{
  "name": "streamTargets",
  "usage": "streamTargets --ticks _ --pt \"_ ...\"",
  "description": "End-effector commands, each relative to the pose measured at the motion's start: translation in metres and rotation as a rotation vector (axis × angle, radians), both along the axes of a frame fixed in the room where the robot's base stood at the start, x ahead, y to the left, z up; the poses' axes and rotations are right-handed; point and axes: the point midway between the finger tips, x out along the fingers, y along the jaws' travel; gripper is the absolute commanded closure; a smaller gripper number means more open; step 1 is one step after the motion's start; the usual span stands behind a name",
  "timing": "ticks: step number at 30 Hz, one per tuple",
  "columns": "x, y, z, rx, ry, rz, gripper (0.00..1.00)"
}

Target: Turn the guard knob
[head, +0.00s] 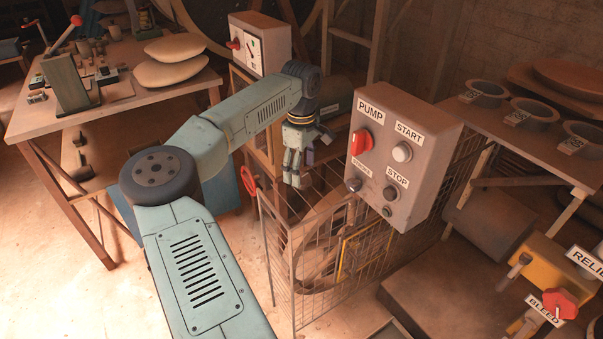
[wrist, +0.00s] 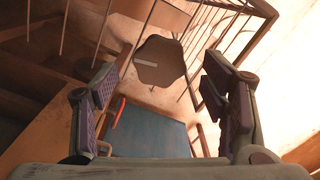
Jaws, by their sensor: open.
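The grey control box (head: 405,160) stands over the wire cage in the head view. It carries a red PUMP knob (head: 361,142), a pale START button (head: 402,152), a STOP button (head: 390,193) and a dark knob (head: 354,185) under a small label I cannot read clearly. I cannot tell for sure which one is the guard knob. My gripper (head: 293,178) hangs left of the box, near the top of the cage, apart from the box in the picture. In the wrist view my gripper (wrist: 160,120) is open, with nothing between its fingers. A dark many-sided shape (wrist: 160,60) lies beyond them.
The wire cage (head: 300,270) stands below the box. A red wheel (head: 249,180) sits by its left edge. A bench with sacks (head: 168,60) is at left, a shelf with round pots (head: 535,110) at right. A red BLEED knob (head: 560,303) is at lower right.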

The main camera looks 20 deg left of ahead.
Motion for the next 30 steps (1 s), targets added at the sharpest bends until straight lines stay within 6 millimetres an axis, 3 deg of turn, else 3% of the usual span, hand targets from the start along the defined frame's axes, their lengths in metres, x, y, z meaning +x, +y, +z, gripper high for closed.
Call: streamTargets --ticks 6,12,18,30 --pt "0.001 0.000 0.050 0.001 -0.003 0.000 0.33" --pt "0.001 0.000 0.083 0.000 -0.003 0.000 0.33" --pt "0.000 -0.001 0.096 0.000 -0.001 -0.001 0.33" --pt "0.000 0.000 0.097 0.000 -0.001 -0.001 0.33"
